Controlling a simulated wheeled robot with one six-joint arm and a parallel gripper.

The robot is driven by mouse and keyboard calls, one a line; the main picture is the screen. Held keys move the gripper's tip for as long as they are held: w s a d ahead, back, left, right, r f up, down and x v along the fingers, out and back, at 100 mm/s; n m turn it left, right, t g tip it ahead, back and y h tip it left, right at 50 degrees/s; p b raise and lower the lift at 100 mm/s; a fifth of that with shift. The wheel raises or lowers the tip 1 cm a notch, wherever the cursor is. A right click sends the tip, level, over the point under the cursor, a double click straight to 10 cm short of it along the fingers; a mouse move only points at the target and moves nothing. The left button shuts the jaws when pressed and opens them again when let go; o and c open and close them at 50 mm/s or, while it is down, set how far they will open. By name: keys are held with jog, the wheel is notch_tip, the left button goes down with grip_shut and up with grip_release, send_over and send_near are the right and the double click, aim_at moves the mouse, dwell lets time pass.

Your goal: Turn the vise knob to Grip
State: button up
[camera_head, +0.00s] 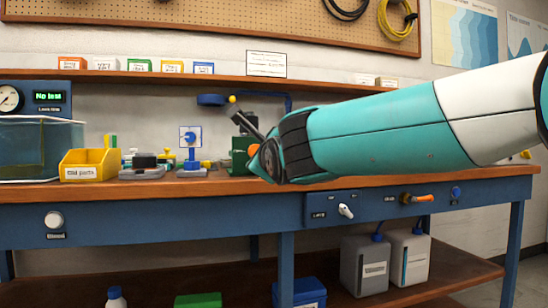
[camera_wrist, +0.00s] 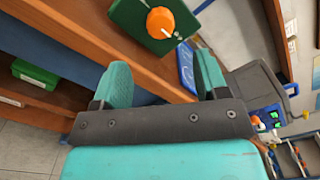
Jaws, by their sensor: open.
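The vise knob (camera_wrist: 160,23) is orange with a white pointer, on a green body (camera_wrist: 132,18) at the top of the wrist view. In the head view, the orange knob (camera_head: 253,150) and the green body (camera_head: 239,156) show just left of my gripper, partly hidden behind it. My gripper (camera_wrist: 163,76) is open and empty, with its teal fingers apart. The knob lies beyond the fingertips, between their lines, and I see no contact. The knob's markings are too small to read.
The wooden bench (camera_head: 130,190) carries a yellow bin (camera_head: 88,165), a water tank (camera_head: 38,150) and a blue fixture (camera_head: 191,148). A lever (camera_head: 346,211) and an orange-handled valve (camera_head: 416,198) sit on the front panel. A shelf (camera_head: 225,79) runs above the bench.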

jog(key=v, duration=0.8)
jog(key=s+d+f+n+g+p, duration=0.1)
jog(key=s+d+f+n+g, duration=0.4)
jog(key=f+n, duration=0.25)
jog(key=s+d+f+n+g, duration=0.4)
jog(key=s+d+f+n, duration=0.1)
jog(key=f+n, duration=0.25)
jog(key=s+d+f+n+g, duration=0.2)
jog(key=s+f+n+g, duration=0.1)
jog(key=s+n, duration=0.3)
jog(key=s+d+f+n+g+p, duration=0.1)
jog(key=s+d+f+n+g, duration=0.15)
jog(key=s, duration=0.45)
jog(key=s+d+f+n+g, duration=0.1)
jog(key=s+f+n+g, duration=0.15)
jog(key=s+n, duration=0.4)
notch_tip(320, 180, up, 38)
jog(key=m+p, duration=0.1)
jog(key=p, duration=3.6)
jog(key=shift+h+p, duration=0.3)
jog(key=shift+h, duration=0.1)
